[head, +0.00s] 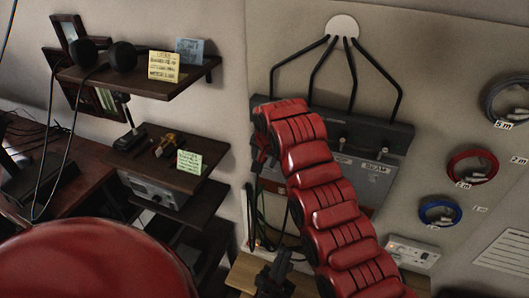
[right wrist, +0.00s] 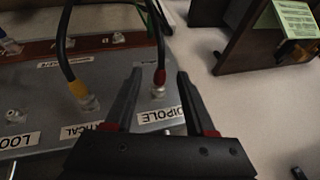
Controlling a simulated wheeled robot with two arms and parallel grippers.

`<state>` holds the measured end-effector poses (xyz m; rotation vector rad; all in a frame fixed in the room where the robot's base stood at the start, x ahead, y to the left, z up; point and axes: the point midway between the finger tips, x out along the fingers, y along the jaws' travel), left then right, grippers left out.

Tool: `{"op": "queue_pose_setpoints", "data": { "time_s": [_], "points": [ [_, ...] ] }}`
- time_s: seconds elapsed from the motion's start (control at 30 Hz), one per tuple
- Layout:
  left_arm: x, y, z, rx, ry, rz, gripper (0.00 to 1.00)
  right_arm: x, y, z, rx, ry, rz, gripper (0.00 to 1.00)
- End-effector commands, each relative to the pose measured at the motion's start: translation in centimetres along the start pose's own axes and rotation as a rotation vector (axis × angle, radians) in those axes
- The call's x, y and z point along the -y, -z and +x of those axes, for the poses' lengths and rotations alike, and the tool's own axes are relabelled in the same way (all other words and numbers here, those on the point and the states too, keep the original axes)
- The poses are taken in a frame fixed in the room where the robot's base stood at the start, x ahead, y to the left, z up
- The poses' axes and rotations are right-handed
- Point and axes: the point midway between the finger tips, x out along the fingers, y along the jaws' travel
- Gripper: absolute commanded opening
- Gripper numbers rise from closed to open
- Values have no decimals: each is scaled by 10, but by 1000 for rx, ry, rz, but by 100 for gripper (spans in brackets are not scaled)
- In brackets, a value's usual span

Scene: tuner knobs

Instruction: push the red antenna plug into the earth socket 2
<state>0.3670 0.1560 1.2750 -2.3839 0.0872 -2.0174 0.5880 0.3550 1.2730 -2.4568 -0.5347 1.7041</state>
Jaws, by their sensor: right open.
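The red antenna plug (right wrist: 160,77), on a black cable, stands in the socket above the DIPOLE label in the right wrist view. My right gripper (right wrist: 158,73) is open, with one finger on each side of the red plug and visible gaps. In the head view my red right arm reaches up to the left part of the grey panel (head: 400,137) and hides the plug and most of that gripper. My left gripper (head: 279,268) is low in the head view, below the panel; its jaws are too dark to read. I cannot identify earth socket 2.
A yellow plug (right wrist: 80,91) is seated left of the red one. An empty socket (right wrist: 16,116) is at the far left. Black cables (head: 351,75) fan down from a white wall disc. Shelves (head: 165,150) stand to the left; coiled cables (head: 470,167) hang right.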

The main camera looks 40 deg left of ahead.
Motion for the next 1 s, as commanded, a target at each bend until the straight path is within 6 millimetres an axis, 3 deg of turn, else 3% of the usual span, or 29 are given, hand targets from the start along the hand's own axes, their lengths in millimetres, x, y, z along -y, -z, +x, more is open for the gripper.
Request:
{"op": "queue_pose_setpoints", "data": {
  "time_s": [0.13,0.43,1.0],
  "points": [
    [0,0,0,0,0,0,0,0,0,0,-1,1,0,55],
    [0,0,0,0,0,0,0,0,0,0,-1,1,0,1],
    [0,-2,-11,0,0,0,0,1,-5,-1,-4,3,-1,0]
  ]
}}
